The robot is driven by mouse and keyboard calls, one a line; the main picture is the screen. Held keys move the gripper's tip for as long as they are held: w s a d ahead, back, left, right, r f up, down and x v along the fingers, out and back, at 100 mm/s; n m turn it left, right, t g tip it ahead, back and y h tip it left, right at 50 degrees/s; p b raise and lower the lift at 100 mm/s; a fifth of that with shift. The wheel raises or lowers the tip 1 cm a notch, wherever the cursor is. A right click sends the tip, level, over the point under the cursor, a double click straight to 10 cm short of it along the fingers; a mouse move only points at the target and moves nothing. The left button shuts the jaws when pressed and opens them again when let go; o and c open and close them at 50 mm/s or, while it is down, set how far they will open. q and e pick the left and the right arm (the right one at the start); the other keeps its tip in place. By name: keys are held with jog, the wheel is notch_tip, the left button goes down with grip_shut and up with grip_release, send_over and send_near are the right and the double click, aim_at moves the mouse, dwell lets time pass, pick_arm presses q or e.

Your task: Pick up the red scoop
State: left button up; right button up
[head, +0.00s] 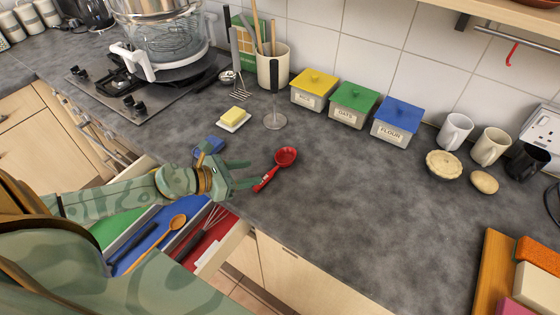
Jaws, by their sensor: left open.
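The red scoop (286,156) lies on the dark grey counter, its round bowl toward the back right and its handle pointing to the front left. My left gripper (246,173) reaches in from the left, just left of the scoop. Its fingers are open and point toward the handle, with the lower finger close to the handle's end. Whether they touch it I cannot tell. My right gripper is not in view.
A blue block (208,147) lies behind my left gripper, and a butter dish (233,119) stands farther back. An open drawer (226,243) with utensils is below my arm. Lidded boxes (352,104) line the wall. The counter right of the scoop is clear.

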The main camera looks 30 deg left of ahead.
aim_at(273, 171)
pick_arm(q)
jog(key=shift+x, duration=0.75)
jog(key=x, duration=0.5)
jog(key=shift+d+f, duration=0.1)
jog(key=shift+f, duration=0.35)
jog(key=shift+c, duration=0.4)
grip_shut()
